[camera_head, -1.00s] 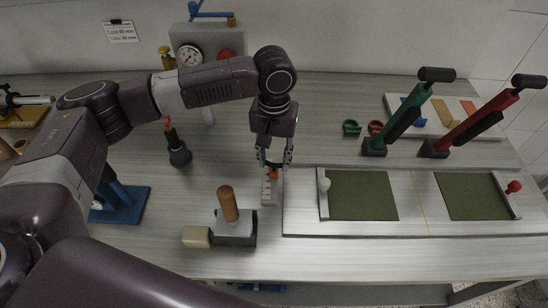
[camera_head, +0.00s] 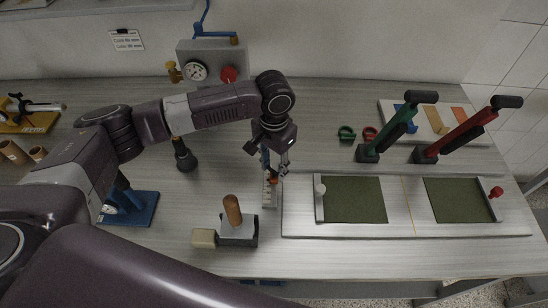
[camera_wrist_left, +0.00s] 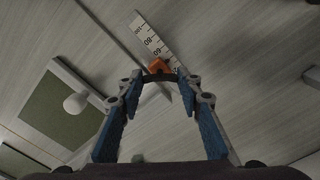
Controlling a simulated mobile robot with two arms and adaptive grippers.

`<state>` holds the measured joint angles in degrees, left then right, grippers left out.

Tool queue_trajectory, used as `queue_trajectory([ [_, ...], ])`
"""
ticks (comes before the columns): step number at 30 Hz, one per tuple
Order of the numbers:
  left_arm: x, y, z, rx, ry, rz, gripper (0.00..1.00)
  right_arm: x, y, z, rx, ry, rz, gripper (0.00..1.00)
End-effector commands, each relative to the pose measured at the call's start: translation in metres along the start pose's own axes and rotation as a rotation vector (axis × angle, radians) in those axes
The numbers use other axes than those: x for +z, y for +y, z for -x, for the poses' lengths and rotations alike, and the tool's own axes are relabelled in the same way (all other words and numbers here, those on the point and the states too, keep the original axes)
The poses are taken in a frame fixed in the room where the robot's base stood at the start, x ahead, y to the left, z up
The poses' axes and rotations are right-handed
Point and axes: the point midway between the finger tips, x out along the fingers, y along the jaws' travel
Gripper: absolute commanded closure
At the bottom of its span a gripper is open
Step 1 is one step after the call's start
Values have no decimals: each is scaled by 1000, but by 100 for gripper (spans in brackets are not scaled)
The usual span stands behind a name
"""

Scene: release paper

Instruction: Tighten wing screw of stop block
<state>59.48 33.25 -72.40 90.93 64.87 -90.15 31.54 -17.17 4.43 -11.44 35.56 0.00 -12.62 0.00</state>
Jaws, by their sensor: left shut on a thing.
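The scale (camera_head: 269,198), a pale strip with printed marks, lies on the table left of the board with green pads; it also shows in the left wrist view (camera_wrist_left: 146,35). The orange wing screw (camera_wrist_left: 159,65) of the stop block sits on the scale, with a dark part (camera_wrist_left: 158,77) beside it that may be the block. My left gripper (camera_head: 276,173) is at the scale, shut on the wing screw. In the left wrist view its blue-padded fingers (camera_wrist_left: 163,92) stand on both sides below the screw; the exact contact is unclear. My right gripper is not in view.
The board (camera_head: 407,224) with green pads, a white knob (camera_head: 320,188) and a red knob (camera_head: 496,192) lies to the right. A wooden-handled block (camera_head: 238,232) stands in front. Green (camera_head: 399,127) and red (camera_head: 455,134) lever tools stand behind. A gauge box (camera_head: 213,62) is at the back.

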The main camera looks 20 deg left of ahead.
Motion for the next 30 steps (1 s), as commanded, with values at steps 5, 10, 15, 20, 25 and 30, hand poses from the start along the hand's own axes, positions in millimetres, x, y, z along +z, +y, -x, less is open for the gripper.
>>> queue_trajectory([
  [5, 1, 0, 5, 2, -2, -164, 91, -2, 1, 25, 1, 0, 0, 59],
  [10, 0, 0, 5, 1, -1, -326, 91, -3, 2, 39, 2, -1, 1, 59],
  [15, 0, 0, 4, 1, -1, -487, 91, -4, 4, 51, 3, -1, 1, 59],
  [20, 0, 0, 4, 0, 0, -639, 91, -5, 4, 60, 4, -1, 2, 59],
  [25, 0, 0, 3, 0, 0, -802, 91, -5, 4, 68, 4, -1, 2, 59],
  [30, -1, -1, 3, -1, 1, -961, 91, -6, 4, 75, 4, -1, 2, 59],
])
